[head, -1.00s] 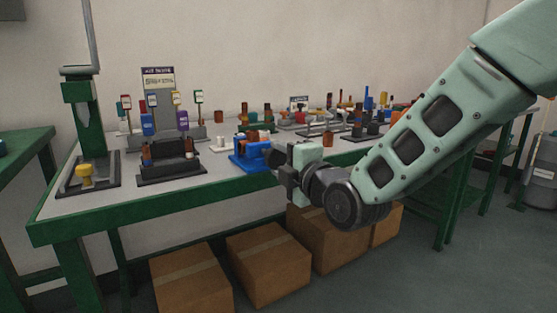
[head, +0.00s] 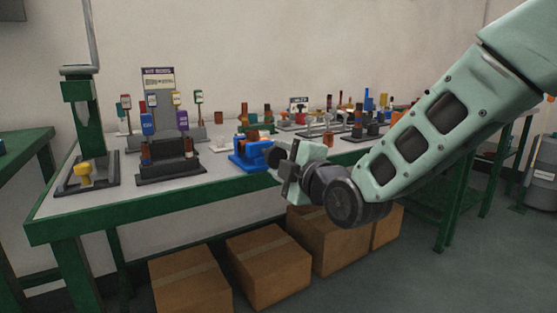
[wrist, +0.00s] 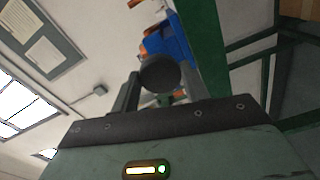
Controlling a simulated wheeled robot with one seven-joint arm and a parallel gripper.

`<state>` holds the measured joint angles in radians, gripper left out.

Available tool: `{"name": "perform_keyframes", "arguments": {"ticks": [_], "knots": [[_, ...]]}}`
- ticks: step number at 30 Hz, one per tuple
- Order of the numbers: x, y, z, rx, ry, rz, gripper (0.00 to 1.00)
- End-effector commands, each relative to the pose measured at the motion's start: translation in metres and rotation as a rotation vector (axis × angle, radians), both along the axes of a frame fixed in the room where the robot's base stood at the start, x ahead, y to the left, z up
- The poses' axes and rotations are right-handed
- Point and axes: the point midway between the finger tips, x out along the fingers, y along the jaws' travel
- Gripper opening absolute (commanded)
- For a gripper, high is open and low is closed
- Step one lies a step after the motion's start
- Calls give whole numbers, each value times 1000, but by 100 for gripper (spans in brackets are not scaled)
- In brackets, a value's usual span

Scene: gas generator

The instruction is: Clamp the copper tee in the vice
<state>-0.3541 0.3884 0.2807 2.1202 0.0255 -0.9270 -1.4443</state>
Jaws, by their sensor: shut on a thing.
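The blue vice (head: 247,155) stands at the front edge of the green-framed bench, and its blue body also shows in the wrist view (wrist: 180,42). A copper-brown piece, apparently the copper tee (head: 252,136), stands up at the top of the vice; it is too small to tell how tightly the jaws hold it. My gripper (head: 274,153) is at the right, front side of the vice. In the wrist view it is shut on a dark round knob (wrist: 160,73), apparently the vice's handle. The knob hides part of the fingers and vice.
A dark rack with coloured tags (head: 170,165) and a green press (head: 88,120) stand to the left. Several small parts and stands crowd the bench to the right. Cardboard boxes (head: 265,262) sit on the floor below.

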Motion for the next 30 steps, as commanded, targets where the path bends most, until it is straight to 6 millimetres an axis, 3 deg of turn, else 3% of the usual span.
{"name": "perform_keyframes", "arguments": {"ticks": [12, 22, 30], "knots": [[0, 0, 0, 6, 5, 1, 22], [0, 0, -1, 178, 121, -1, 22], [0, 0, -1, 202, 139, 0, 22]]}}
